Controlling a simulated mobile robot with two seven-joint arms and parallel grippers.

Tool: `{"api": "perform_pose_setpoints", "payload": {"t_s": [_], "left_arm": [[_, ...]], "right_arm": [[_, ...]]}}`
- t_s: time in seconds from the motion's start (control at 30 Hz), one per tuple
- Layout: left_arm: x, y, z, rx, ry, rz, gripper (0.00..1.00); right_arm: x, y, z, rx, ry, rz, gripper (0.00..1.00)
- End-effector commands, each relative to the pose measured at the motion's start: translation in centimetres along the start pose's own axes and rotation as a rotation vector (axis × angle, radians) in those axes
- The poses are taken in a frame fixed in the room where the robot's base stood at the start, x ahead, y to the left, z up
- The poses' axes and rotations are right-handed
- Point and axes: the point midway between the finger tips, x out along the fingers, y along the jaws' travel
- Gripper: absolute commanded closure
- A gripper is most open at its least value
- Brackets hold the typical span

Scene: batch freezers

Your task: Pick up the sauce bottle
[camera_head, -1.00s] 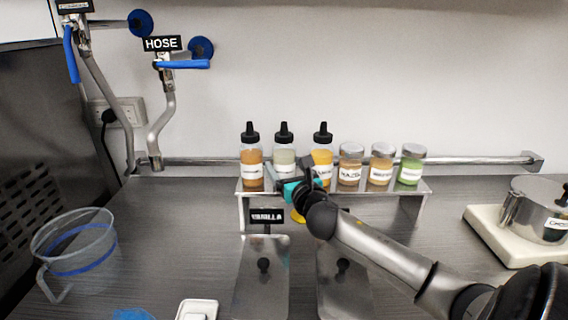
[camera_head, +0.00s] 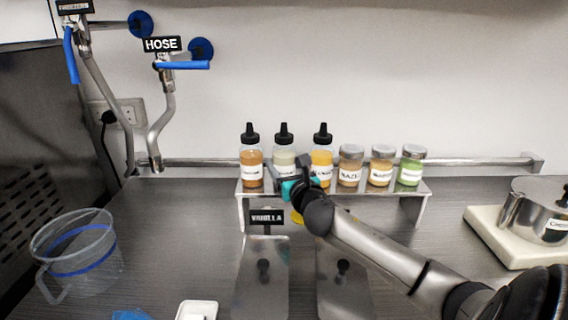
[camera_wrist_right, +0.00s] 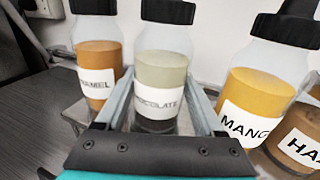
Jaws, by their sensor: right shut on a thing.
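Three sauce bottles with black nozzle caps stand on a raised metal shelf (camera_head: 330,189). The left one is a brown caramel bottle (camera_head: 251,172). The middle one is a pale bottle (camera_head: 284,157), which also shows in the right wrist view (camera_wrist_right: 160,73) with a label ending in "LATE". The right one is an orange-yellow mango bottle (camera_head: 321,160). My right gripper (camera_head: 284,178) is at the middle bottle, its fingers (camera_wrist_right: 159,90) on both sides of it and shut on it. The bottle is upright, apparently still at shelf level. My left gripper is not in view.
Several labelled jars (camera_head: 381,167) stand right of the bottles on the same shelf. Lidded metal containers (camera_head: 262,280) sit in front of it. A clear jug (camera_head: 85,260) is at left, and a metal pot (camera_head: 540,212) on a white base at right. The wall is close behind.

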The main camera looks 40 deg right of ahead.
Motion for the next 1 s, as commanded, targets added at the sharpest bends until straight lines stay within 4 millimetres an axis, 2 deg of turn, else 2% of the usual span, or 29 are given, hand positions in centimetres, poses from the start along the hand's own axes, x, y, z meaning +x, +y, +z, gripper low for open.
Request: {"api": "perform_pose_setpoints", "payload": {"t_s": [0.1, 0.37, 0.57, 0.77, 1.0], "left_arm": [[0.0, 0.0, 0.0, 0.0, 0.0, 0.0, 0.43], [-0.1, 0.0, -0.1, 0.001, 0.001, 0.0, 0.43], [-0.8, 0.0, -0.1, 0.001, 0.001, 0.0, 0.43], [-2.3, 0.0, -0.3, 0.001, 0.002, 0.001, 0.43], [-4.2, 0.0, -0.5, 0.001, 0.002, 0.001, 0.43]], "right_arm": [[0.0, 0.0, 0.1, 0.0, -0.003, 0.001, 0.86], [0.0, 0.0, 0.3, -0.001, -0.003, 0.001, 0.86], [0.0, 0.0, 2.1, -0.002, -0.006, 0.003, 0.86], [0.0, 0.0, 5.9, -0.004, -0.008, 0.002, 0.86], [0.0, 0.0, 11.8, -0.005, -0.009, 0.001, 0.86]]}}
